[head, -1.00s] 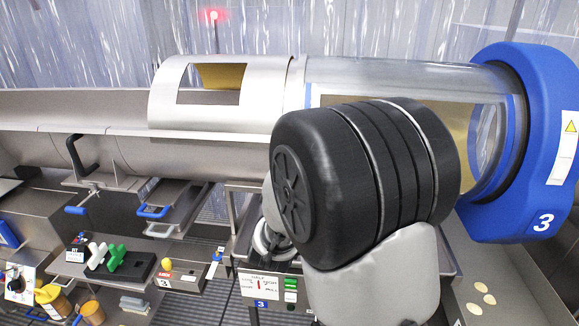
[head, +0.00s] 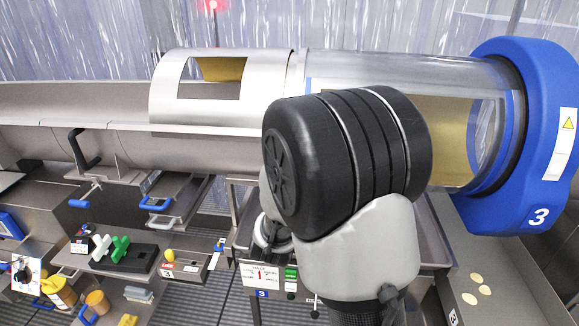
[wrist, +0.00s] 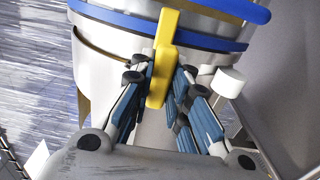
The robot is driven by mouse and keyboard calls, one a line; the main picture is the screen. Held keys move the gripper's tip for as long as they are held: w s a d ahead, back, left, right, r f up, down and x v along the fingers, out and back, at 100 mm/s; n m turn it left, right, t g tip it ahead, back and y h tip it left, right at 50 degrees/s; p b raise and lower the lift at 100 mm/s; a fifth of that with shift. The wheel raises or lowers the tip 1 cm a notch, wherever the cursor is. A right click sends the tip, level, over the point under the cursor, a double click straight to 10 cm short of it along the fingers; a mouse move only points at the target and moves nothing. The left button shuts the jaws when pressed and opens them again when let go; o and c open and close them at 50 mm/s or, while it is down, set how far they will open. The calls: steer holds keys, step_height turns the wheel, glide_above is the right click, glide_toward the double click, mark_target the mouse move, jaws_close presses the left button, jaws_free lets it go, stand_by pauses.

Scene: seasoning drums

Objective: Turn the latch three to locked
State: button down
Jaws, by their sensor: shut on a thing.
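A yellow latch handle (wrist: 168,28) stands against the pale drum (wrist: 115,48) in the wrist view, crossing its blue band (wrist: 110,25). My gripper (wrist: 162,76) has its blue-padded fingers on both sides of the handle's lower part and is shut on it. No number shows on the handle, so I cannot read which latch it is. In the head view my arm hides the gripper and the held handle. The clear drum (head: 455,75) there ends in a blue ring (head: 505,50) marked 3.
A steel hood (head: 275,75) with an opening lies left of the clear drum. A small yellow knob (head: 168,255) sits by a label marked 3 on the lower shelf. A panel (head: 263,274) with green buttons stands below my arm. A white knob (wrist: 230,80) is right of my fingers.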

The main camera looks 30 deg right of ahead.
steer(key=c, duration=1.5)
jaws_free()
steer(key=v, duration=0.7)
steer(key=shift+s+a, duration=0.15)
steer(key=shift+s, duration=0.05)
